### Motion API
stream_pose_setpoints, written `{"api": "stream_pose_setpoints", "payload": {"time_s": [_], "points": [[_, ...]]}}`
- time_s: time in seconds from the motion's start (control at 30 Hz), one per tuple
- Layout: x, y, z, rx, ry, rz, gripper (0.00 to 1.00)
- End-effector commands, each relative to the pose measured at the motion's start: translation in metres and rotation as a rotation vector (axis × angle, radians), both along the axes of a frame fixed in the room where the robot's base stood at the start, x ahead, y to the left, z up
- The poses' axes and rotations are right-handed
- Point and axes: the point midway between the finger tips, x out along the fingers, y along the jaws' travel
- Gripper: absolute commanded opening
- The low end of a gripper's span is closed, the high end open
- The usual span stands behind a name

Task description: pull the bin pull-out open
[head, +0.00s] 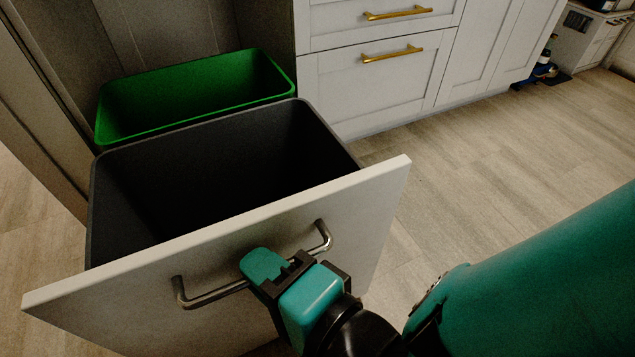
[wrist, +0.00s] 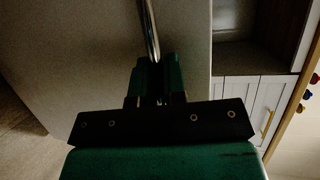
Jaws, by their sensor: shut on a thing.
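The bin pull-out stands out from its cabinet in the head view, with its pale front panel (head: 372,205) towards me. Behind the panel sit a dark grey bin (head: 215,185) and a green bin (head: 190,90), both open at the top and with no contents that I can see. A metal bar handle (head: 215,296) runs across the panel. My gripper (head: 275,272) is shut on the handle near its middle. In the wrist view the handle (wrist: 150,30) runs down between the fingers of my gripper (wrist: 155,85). The fingertips are partly hidden.
White drawers (head: 385,70) with brass handles stand behind and to the right of the pull-out. The wooden floor (head: 470,160) to the right is clear. A blue and dark object (head: 543,70) stands on the floor further back. Cabinet side panels rise at the left.

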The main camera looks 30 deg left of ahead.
Motion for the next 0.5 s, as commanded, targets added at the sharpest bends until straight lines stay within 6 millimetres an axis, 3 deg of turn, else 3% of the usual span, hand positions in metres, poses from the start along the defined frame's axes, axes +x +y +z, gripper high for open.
{"api": "stream_pose_setpoints", "payload": {"time_s": [0.1,0.5], "points": [[-0.0122,-0.0009,-0.0013,0.005,0.001,0.023,0.0],[-0.016,-0.0025,-0.0003,0.002,0.001,0.028,0.0]]}}
